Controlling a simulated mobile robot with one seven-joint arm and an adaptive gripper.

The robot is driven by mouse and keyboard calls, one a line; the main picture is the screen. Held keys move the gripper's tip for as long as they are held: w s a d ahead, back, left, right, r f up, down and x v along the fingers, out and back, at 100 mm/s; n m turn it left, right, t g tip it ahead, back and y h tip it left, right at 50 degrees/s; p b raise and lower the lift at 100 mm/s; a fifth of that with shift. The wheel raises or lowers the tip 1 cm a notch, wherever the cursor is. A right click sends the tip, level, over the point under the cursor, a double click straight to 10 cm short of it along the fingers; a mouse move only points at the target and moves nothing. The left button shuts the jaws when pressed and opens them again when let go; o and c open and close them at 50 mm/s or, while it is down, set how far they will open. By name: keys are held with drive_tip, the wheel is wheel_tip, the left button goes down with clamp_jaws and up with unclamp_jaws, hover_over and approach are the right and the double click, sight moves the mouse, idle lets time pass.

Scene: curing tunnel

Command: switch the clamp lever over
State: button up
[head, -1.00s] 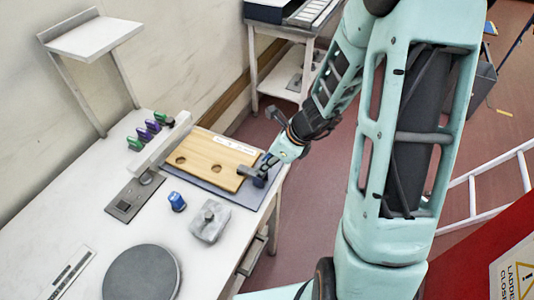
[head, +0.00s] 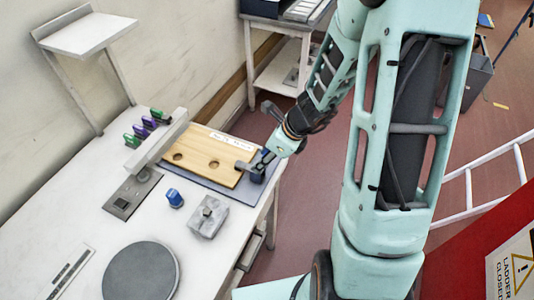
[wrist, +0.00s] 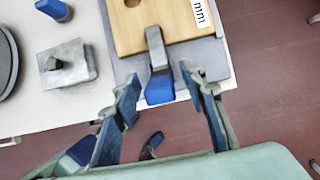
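The clamp (wrist: 157,52) has a grey bar that reaches onto a wooden board (wrist: 186,17) and a blue block (wrist: 159,88) at its outer end, at the edge of the table. In the head view the clamp's grey bar (head: 244,166) lies over the board's right end (head: 207,150). My gripper (wrist: 159,84) is open, with one finger on each side of the blue block. Gaps show between the block and both fingers. In the head view my gripper (head: 266,160) is at that same end, and it partly hides the clamp there.
A grey metal block (head: 208,216), a small blue object (head: 175,198) and a round dark disc (head: 142,272) stand on the white table. Several coloured clips (head: 142,130) are behind a pale bar (head: 158,144). A white ladder (head: 480,190) is at the right.

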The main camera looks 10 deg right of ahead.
drive_tip(key=v, duration=1.2)
drive_tip(key=shift+f, duration=0.15)
